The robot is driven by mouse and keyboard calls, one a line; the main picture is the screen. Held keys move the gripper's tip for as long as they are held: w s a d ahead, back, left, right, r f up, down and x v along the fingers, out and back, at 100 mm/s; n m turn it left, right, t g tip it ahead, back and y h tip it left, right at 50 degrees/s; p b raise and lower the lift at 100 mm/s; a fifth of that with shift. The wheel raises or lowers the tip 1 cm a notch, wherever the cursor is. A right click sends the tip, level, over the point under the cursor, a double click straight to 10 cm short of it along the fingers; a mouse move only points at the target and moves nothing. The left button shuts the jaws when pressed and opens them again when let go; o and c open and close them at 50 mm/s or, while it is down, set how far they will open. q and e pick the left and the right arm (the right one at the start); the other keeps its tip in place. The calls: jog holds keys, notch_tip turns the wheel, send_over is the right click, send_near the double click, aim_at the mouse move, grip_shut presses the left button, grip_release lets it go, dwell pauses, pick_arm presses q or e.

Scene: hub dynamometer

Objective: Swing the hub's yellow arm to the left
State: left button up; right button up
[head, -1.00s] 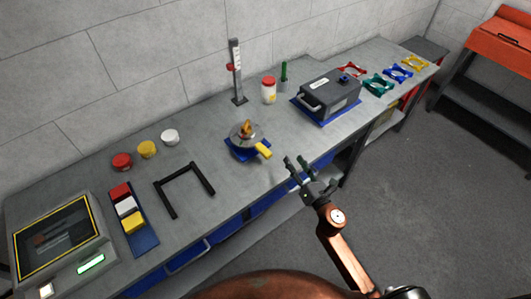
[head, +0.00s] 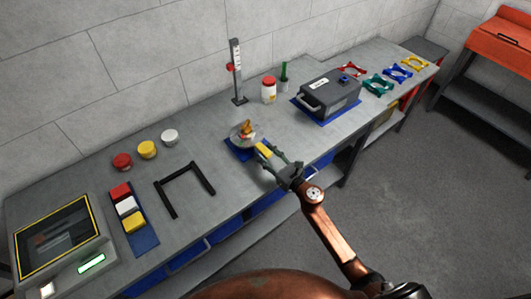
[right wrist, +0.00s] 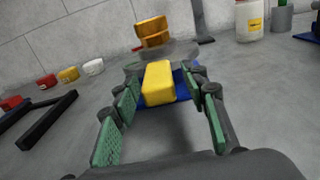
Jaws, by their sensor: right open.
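The hub (head: 243,133) is a round grey disc with a gold centre on a blue base plate (head: 236,153), on the bench. Its yellow arm (head: 263,150) points toward the bench's front right. In the right wrist view the yellow arm (right wrist: 158,82) shows as a block end-on between the open fingers. My right gripper (head: 272,165) is open at the yellow arm; its green-padded fingers (right wrist: 160,120) stand on either side of the block's end, with gaps visible. The hub's gold centre (right wrist: 153,32) shows behind. My left gripper is not in view.
A black U-shaped frame (head: 185,187) lies left of the hub. A grey box with a handle (head: 328,93) stands to the right. A grey post (head: 237,70) and a white red-lidded jar (head: 268,90) stand behind. Bare bench lies directly left of the hub.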

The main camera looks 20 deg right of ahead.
jog(key=shift+c, duration=0.5)
grip_shut()
